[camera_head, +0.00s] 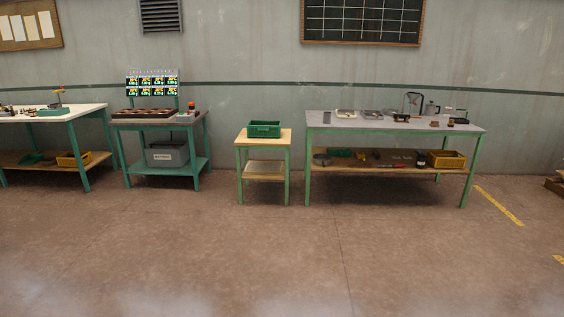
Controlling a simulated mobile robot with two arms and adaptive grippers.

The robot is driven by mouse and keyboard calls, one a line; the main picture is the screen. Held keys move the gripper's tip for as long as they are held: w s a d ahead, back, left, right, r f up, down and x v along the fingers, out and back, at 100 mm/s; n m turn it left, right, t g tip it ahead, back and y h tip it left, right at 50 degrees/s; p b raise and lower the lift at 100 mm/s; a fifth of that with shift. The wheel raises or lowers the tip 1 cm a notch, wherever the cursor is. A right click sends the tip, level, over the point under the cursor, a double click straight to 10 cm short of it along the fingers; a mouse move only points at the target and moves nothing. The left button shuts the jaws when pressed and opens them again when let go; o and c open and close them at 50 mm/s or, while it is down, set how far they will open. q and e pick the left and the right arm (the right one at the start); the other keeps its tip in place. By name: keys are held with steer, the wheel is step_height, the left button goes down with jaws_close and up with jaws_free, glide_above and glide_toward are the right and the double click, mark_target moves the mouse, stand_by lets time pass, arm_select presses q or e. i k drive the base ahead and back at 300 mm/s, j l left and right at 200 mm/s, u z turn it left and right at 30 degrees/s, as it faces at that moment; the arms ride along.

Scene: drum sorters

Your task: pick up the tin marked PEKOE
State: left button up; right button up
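I cannot make out a tin marked PEKOE; the small things on the benches are too far off for their labels to be read. Neither of my grippers is in view.
A small wooden-topped table (245,141) bears a green crate (264,130). A sorting stand (118,125) and a white-topped bench (85,112) stand left. The floor in front (280,250) is clear.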

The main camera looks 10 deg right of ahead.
mark_target(327, 115)
steer(key=i+l+z, duration=0.3)
steer(key=i, duration=0.3)
steer(key=i+l+z, duration=0.3)
steer(key=i, duration=0.35)
steer(key=i+z, duration=0.3)
steer(key=i, duration=0.35)
steer(key=i+l, duration=0.1)
steer(key=i, duration=4.15)
steer(key=i+u, duration=0.25)
steer(key=i, duration=0.3)
steer(key=i+l+u, duration=0.15)
steer(key=i+u, duration=0.15)
steer(key=i, duration=0.2)
steer(key=u, duration=1.25)
